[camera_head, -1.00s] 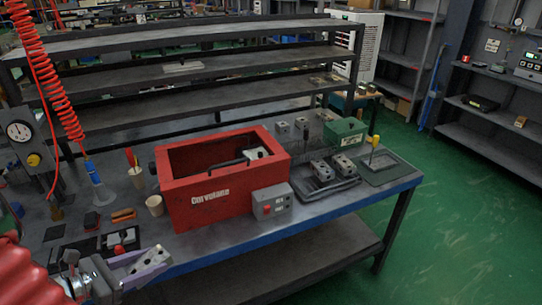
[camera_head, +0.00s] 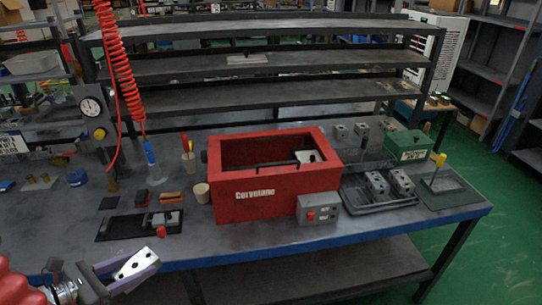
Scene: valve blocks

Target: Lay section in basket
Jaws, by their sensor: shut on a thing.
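My gripper (camera_head: 138,268), with purple fingers, is at the lower left, in front of the table's front edge. It is shut on a grey metal valve section (camera_head: 130,265) with dark holes, held tilted. A red open-topped box (camera_head: 262,205) marked Corvolane stands mid-table, to the right of and beyond my gripper. Inside it show a dark bar (camera_head: 275,164) and a pale block with a hole (camera_head: 308,156); its floor is mostly hidden, so I cannot tell whether a basket sits there. Right of it, a black tray (camera_head: 372,207) holds grey blocks (camera_head: 377,185).
A grey control box (camera_head: 318,208) with a red knob stands at the red box's front right corner. A red coiled hose (camera_head: 122,75) hangs above. A green box (camera_head: 408,147) is at the right.

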